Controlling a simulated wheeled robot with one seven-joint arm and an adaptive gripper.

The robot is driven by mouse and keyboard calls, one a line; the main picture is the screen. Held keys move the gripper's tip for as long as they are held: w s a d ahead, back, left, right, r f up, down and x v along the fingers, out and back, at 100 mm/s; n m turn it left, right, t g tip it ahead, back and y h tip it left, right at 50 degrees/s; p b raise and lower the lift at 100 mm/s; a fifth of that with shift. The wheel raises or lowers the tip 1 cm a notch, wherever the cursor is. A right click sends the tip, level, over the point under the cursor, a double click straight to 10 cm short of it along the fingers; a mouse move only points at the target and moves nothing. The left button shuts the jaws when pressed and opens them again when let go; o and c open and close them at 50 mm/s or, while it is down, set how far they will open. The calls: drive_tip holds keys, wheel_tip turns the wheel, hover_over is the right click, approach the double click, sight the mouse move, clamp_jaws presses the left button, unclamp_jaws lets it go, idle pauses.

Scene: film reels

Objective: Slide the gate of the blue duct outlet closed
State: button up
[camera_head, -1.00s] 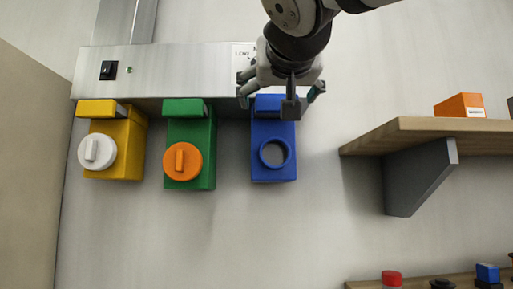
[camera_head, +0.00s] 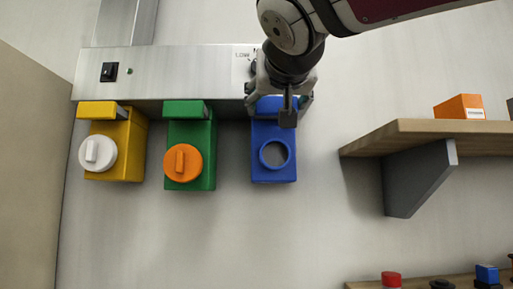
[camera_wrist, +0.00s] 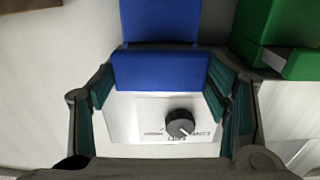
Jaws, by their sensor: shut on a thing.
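The blue duct outlet (camera_head: 262,174) hangs under the metal duct, third from the left, with a round uncapped opening in its front. Its gate (camera_head: 266,102) is a blue block at its top, partly hidden by my fingers in the head view. In the wrist view the gate's blue face (camera_wrist: 160,70) sits between my two fingers, and the outlet body (camera_wrist: 160,22) is above it. My gripper (camera_head: 280,104) is shut on the gate, one finger at each side, teal pads against its ends; it also shows in the wrist view (camera_wrist: 163,90). How far the gate is slid cannot be told.
Left of it are a green outlet (camera_head: 206,150) with an orange cap and a yellow outlet (camera_head: 131,155) with a white cap. The metal duct (camera_head: 190,70) carries a switch, and a black knob (camera_wrist: 180,122) shows close behind my fingers. A wooden shelf (camera_head: 430,126) juts out at right.

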drive_tip(key=w+b, duration=0.1)
drive_tip(key=w, duration=0.1)
drive_tip(key=shift+w+f, duration=0.1)
drive_tip(key=shift+w, duration=0.2)
drive_tip(key=o, duration=1.3)
drive_tip(key=shift+r, duration=0.25)
drive_tip(key=o, duration=0.4)
drive_tip(key=shift+w+f, duration=0.1)
drive_tip(key=shift+w, duration=0.1)
drive_tip(key=shift+s, duration=0.1)
drive_tip(key=s, duration=1.2)
